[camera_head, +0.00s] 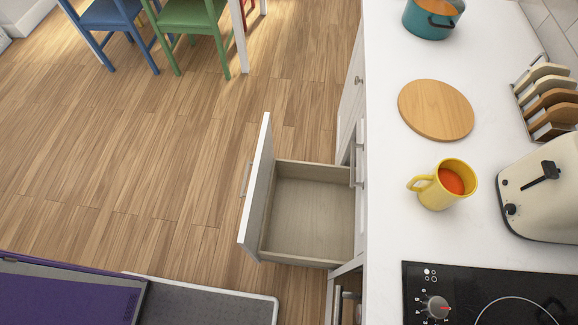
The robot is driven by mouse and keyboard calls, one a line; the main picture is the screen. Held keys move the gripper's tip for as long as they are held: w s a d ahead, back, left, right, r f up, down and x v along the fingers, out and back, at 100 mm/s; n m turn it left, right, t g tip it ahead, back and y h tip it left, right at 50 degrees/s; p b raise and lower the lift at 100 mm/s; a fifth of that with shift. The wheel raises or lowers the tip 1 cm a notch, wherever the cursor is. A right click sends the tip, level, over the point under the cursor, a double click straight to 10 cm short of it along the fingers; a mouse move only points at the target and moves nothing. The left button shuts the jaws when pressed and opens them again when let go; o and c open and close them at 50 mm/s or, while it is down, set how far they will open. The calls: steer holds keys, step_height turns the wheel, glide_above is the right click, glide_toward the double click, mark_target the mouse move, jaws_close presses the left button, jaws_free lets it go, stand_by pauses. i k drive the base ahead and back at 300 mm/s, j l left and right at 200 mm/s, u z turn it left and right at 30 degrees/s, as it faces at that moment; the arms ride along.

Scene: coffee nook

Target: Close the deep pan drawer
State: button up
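The deep pan drawer (312,215) is pulled well out from the white cabinet below the counter. Its inside is bare wood and looks empty. Its white front panel (256,190) faces left, with a metal bar handle (246,179) on the outer side. My gripper is not in the head view, and nothing touches the drawer.
The white counter (391,185) holds a yellow mug (433,193), a round wooden board (436,110), a teal pot (432,20), a toaster (545,185), a rack (548,98) and a cooktop (470,296). Wooden floor (130,150) left of the drawer is clear. Chairs (190,30) stand beyond.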

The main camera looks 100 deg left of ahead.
mark_target(295, 212)
steer(key=l+u, duration=0.15)
steer(key=l, duration=0.4)
steer(key=k+l+u, duration=0.1)
steer(key=l, duration=0.45)
steer(key=k+l+u, duration=0.15)
steer(key=l, duration=0.4)
steer(key=u, duration=2.1)
steer(key=l, duration=0.05)
